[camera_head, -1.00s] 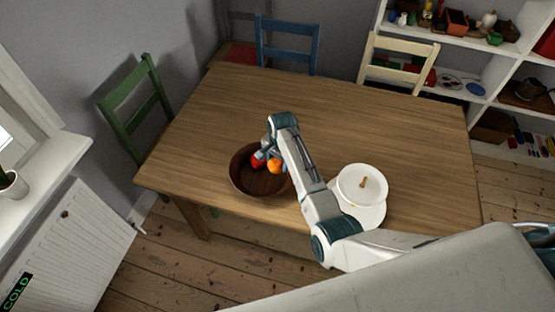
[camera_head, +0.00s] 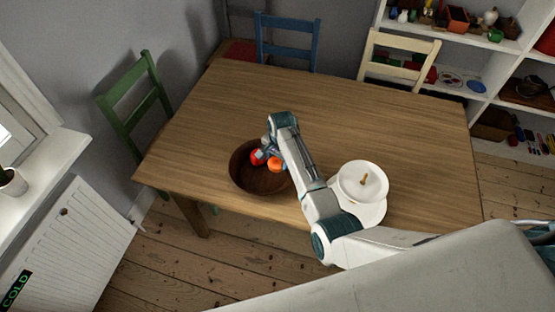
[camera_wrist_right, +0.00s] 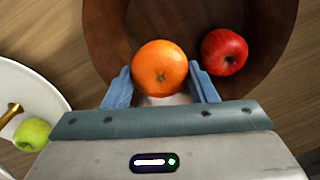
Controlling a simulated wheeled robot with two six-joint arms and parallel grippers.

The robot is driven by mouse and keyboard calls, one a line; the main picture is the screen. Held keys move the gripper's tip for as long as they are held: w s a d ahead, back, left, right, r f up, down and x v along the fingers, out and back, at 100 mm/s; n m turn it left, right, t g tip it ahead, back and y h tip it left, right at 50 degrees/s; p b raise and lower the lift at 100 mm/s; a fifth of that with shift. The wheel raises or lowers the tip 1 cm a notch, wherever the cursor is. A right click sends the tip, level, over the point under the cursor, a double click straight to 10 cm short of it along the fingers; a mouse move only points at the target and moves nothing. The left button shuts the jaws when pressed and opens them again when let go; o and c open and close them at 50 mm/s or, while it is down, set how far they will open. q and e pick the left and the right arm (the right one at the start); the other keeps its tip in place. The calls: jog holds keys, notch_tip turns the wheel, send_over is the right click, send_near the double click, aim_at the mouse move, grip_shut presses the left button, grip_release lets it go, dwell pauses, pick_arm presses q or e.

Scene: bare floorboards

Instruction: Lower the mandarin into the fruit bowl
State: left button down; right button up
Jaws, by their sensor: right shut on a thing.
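The mandarin (camera_wrist_right: 160,68) is orange and sits between the two fingers of my right gripper (camera_wrist_right: 162,84), which is shut on it. In the head view the mandarin (camera_head: 275,164) shows at the right part of the brown wooden fruit bowl (camera_head: 246,184), beside my gripper (camera_head: 268,158). In the wrist view the bowl (camera_wrist_right: 105,35) lies behind the mandarin. A red apple (camera_wrist_right: 224,51) is in the bowl, to the right of the mandarin and apart from it. I cannot tell whether the mandarin touches the bowl. My left gripper is not in view.
A white bowl (camera_head: 361,172) on a white plate (camera_head: 374,215) stands on the wooden table (camera_head: 205,115), right of my forearm. A green apple (camera_wrist_right: 32,134) shows by the white dishware in the wrist view. The table's far side is clear.

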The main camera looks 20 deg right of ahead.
jog(key=shift+f+b, duration=1.5)
jog(key=shift+f, duration=1.1)
dwell(0.9)
jog(key=o, duration=1.1)
